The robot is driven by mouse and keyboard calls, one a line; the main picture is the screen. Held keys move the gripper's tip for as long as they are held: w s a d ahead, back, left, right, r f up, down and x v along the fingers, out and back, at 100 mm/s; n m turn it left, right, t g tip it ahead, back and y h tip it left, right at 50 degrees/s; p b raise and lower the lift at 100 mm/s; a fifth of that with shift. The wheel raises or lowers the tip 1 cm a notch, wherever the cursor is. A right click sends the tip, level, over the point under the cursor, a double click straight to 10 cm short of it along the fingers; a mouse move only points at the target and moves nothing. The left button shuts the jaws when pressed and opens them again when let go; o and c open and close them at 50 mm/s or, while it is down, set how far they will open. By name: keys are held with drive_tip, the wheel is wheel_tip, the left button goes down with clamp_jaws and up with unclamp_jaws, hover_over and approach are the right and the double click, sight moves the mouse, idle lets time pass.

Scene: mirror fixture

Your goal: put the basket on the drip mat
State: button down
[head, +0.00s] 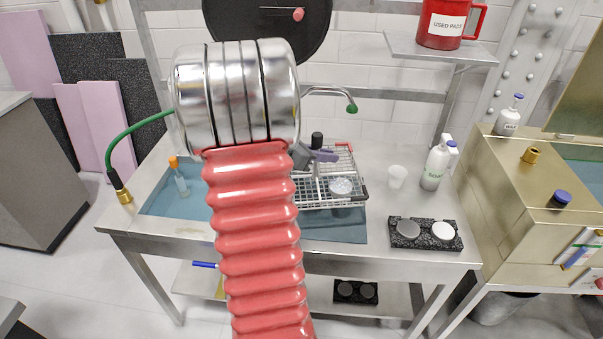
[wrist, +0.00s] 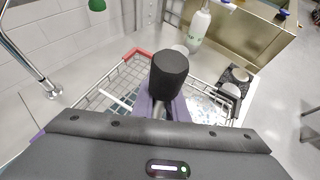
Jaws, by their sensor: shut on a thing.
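A wire basket (head: 330,200) with red corner pieces stands at the middle of the steel bench. A blue-grey mat (head: 335,230) lies beneath and in front of it; whether the basket touches the mat is unclear. My gripper (head: 317,155) has purple fingers and is shut at a black cylindrical grip (head: 317,139) over the basket. In the wrist view the grip (wrist: 168,75) stands upright between the fingers (wrist: 165,105), with the basket's wires (wrist: 110,90) around. How the grip joins the basket is hidden. A clear round dish (head: 341,187) is in the basket.
A white cup (head: 397,176), a spray bottle (head: 437,163) and a black block with two discs (head: 425,234) stand to the right. An orange-capped bottle (head: 179,177) stands left. A green-tipped spout (head: 340,94) arches behind. My red arm hides the bench's middle-left.

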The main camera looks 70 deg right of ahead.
drive_tip(key=w+a+n+t+h, duration=0.1)
drive_tip(key=w+a+n+t, duration=0.4)
drive_tip(key=w, duration=0.6)
drive_tip(key=w+a+n+t+h, duration=0.1)
drive_tip(key=w+a+n+t, duration=0.1)
drive_tip(key=w+a, duration=0.75)
drive_tip(key=w+a+n+t+h, duration=0.1)
drive_tip(key=w+a+n+t, duration=0.25)
drive_tip(key=w, duration=0.95)
drive_tip(key=w+a+n+t+y, duration=0.25)
drive_tip(key=w+a, duration=0.25)
drive_tip(key=a, duration=0.3)
drive_tip(key=w+a+n+t+y, duration=0.1)
drive_tip(key=w+a+n+t, duration=0.3)
drive_tip(key=a, duration=0.5)
drive_tip(key=w+a+f+n+t+y, duration=0.1)
drive_tip(key=a+n+y, duration=0.1)
drive_tip(key=a, duration=0.9)
drive_tip(key=w+a+f+n+t+y, duration=0.1)
drive_tip(key=w+a+f+n+y, duration=0.1)
drive_tip(key=a, duration=0.9)
drive_tip(key=shift+n+t+y, duration=0.3)
drive_tip(key=shift+n+y, duration=0.25)
drive_tip(key=shift+n, duration=0.35)
drive_tip(key=shift+a, duration=0.1)
